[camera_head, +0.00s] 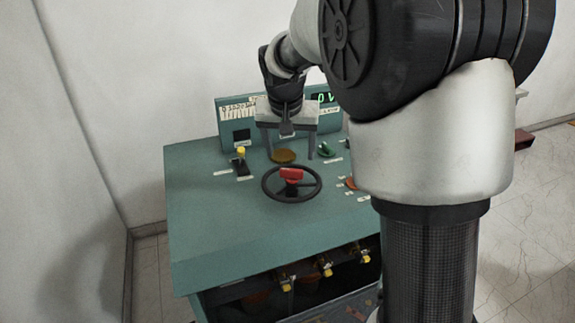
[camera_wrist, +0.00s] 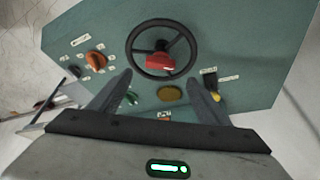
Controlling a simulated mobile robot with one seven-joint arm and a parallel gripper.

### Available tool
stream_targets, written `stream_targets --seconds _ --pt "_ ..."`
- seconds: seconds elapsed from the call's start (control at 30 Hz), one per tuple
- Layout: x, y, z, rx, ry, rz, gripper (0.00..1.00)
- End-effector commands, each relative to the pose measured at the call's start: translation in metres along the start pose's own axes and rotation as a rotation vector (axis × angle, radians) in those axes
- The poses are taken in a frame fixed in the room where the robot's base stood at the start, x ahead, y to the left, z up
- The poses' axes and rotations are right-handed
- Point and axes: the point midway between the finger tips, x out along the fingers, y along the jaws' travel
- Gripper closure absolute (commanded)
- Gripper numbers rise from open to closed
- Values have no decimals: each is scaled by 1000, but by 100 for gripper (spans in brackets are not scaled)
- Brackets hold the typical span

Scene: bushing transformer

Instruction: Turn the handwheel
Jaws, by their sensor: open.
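The handwheel (camera_head: 291,176) is a black ring with spokes and a red piece at its hub. It lies flat on the green console top in the head view. It also shows in the upper middle of the wrist view (camera_wrist: 160,63), fully visible. My gripper (camera_head: 290,156) points down over the back part of the console, behind the handwheel. Its two fingers are spread wide with nothing between them. In the wrist view my gripper (camera_wrist: 160,76) has its fingertips on either side, short of the wheel. They appear apart from it.
The green console (camera_head: 215,235) has a brass disc (camera_head: 284,156) behind the wheel. A yellow-tipped lever (camera_head: 240,158) stands at left, a green knob (camera_head: 326,149) at right. An orange knob (camera_wrist: 95,59) shows in the wrist view. An upright display panel (camera_head: 236,113) stands behind my gripper. The front-left top is clear.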

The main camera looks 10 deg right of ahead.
Motion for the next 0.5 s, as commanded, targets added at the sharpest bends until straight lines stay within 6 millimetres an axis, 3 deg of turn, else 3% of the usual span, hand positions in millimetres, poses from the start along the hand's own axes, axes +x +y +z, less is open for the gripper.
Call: stream_targets --seconds 0.2,0.5 --pt "49 0 1 1 -3 1 30" --pt "84 0 0 1 0 -1 30"
